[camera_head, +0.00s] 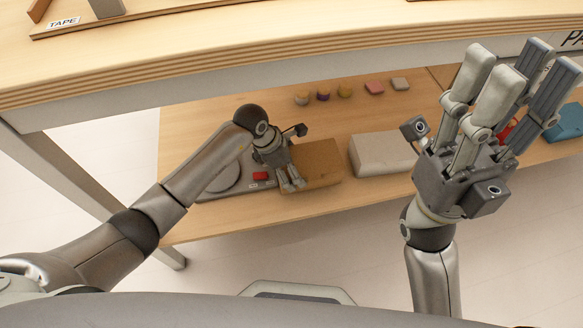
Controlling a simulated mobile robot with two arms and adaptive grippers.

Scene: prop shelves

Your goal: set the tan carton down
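The tan carton (322,165) is on or just above the lower wooden shelf, near its front edge. I cannot tell whether it touches the shelf. My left gripper (291,183) reaches down over the carton's left part, with its fingers in front of the carton. The fingers are small here, and whether they grip it is unclear. My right gripper (520,95) is raised at the right, with its fingers pointing up and spread apart, empty.
A grey device (225,185) with a red block or button is left of the carton. A pale box (380,153) is close on its right. Several small items (345,90) line the shelf behind. The upper tabletop (250,45) overhangs the back.

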